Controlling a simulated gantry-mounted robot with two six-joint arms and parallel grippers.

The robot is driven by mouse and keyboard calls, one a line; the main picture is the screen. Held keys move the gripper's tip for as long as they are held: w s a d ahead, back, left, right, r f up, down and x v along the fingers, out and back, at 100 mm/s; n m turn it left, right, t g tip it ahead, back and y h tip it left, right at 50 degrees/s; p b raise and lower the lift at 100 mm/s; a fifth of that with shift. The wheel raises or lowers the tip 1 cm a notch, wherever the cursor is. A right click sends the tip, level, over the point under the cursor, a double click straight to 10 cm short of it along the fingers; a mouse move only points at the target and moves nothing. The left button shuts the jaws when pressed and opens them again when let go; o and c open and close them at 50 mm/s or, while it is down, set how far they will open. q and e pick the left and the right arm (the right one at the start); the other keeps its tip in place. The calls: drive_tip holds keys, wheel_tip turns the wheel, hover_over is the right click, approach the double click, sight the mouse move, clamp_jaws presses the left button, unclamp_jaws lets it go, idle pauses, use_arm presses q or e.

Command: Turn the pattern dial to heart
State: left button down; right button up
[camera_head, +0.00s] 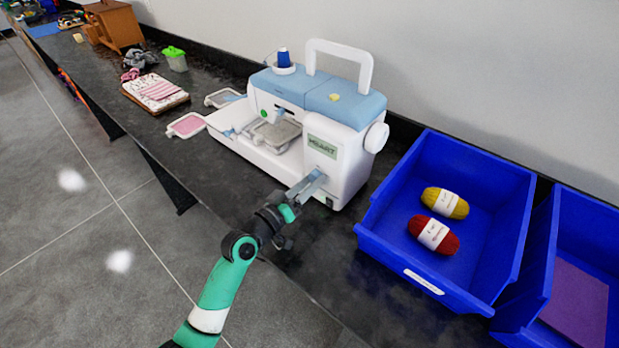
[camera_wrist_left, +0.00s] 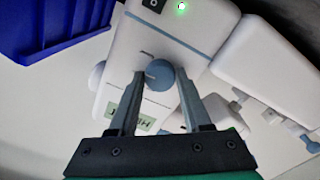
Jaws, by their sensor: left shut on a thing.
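The white and light-blue sewing machine (camera_head: 335,140) stands on the dark counter. Its small green display (camera_head: 322,147) shows lettering that seems to read HEART; in the left wrist view the display (camera_wrist_left: 145,123) is upside down and partly covered by a finger. The round blue-grey pattern dial (camera_wrist_left: 160,74) sits on the machine's front, below the display. My left gripper (camera_head: 312,182) reaches the dial from the front, and in the left wrist view its fingers (camera_wrist_left: 160,82) are on both sides of the dial, shut on it. My right gripper is in neither view.
A blue bin (camera_head: 392,238) with a yellow yarn ball (camera_head: 445,203) and a red one (camera_head: 433,235) stands right of the machine. Another blue bin (camera_head: 545,270) is beyond it. A pink-topped hoop (camera_head: 187,125) and a cloth stack (camera_head: 157,92) lie left.

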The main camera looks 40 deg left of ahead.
use_arm(q)
drive_tip(key=n+p, duration=0.2)
drive_tip(key=n, duration=0.3)
drive_tip(key=shift+r, duration=0.1)
idle(0.4)
drive_tip(key=shift+c, duration=1.8)
unclamp_jaws()
drive_tip(key=s+p, duration=0.1)
drive_tip(key=s, duration=1)
drive_tip(key=shift+s+d+p, duration=0.35)
drive_tip(key=shift+d+p, duration=0.05)
drive_tip(key=shift+d, duration=0.05)
drive_tip(key=shift+w+d, duration=0.1)
